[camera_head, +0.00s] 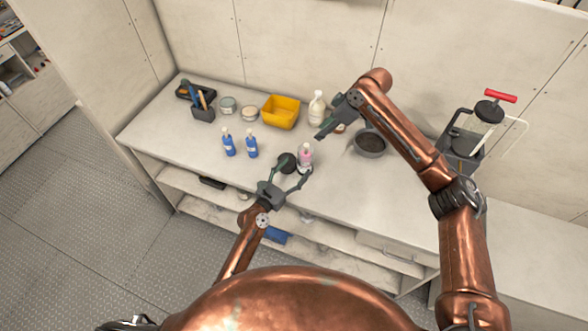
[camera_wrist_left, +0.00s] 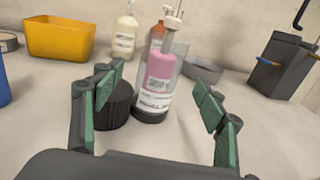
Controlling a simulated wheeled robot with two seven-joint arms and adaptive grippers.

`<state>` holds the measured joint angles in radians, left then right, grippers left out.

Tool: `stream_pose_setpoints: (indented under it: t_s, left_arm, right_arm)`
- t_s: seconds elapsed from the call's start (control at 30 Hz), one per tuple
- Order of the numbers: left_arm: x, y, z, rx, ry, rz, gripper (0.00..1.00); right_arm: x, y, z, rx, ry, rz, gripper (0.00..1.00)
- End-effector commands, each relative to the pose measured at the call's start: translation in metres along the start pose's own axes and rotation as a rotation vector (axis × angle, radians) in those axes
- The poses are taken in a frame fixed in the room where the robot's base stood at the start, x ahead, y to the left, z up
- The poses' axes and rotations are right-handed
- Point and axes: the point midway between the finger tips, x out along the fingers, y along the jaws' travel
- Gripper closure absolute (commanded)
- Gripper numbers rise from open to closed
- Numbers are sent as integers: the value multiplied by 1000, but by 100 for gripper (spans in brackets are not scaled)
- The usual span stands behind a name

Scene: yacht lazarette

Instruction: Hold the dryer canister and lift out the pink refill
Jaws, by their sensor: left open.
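The dryer canister (camera_head: 305,158) is a clear upright cylinder on a dark base, standing on the bench. The pink refill (camera_head: 306,149) sits inside it, with printed labels; it also shows in the left wrist view (camera_wrist_left: 157,72). A black ribbed cap (camera_wrist_left: 114,106) lies on the bench just left of the canister. My left gripper (camera_head: 290,174) is open, its green-padded fingers on either side of the canister and cap, holding nothing. My right gripper (camera_head: 327,129) hangs behind and above the canister, apart from it; its jaw opening is unclear.
A yellow bin (camera_head: 281,112), a white bottle (camera_head: 316,107) and jars stand along the back. Two blue bottles (camera_head: 229,143) stand left of the canister. A grey bowl (camera_head: 370,143) stands to the right. The bench's front left is clear.

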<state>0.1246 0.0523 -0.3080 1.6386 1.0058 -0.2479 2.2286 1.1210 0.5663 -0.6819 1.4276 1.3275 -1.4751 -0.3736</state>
Motion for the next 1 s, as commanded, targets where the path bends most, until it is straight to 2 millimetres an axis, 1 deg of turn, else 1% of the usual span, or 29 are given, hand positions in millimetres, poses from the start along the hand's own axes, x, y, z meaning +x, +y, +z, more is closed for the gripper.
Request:
stream_pose_setpoints:
  t_s: [0.13, 0.4, 0.5, 0.67, 0.93, 1.0]
  left_arm:
    - [15, -2, 1, -12, -2, -3, 34]
    - [55, -2, 1, -6, -1, -4, 34]
    - [66, -2, 1, -7, -1, -4, 34]
    - [75, -2, 0, -7, 0, -3, 34]
    - [76, -2, 0, -7, 0, -2, 34]
    - [76, -2, 0, -7, 0, -2, 38]
  right_arm:
    - [0, 0, 0, 0, 0, 0, 71]
    - [0, 0, 0, 0, 0, 0, 71]
    - [0, 0, 0, 0, 0, 0, 71]
    - [0, 0, 0, 0, 0, 0, 71]
    - [0, 0, 0, 0, 0, 0, 71]
    - [0, 0, 0, 0, 0, 0, 71]
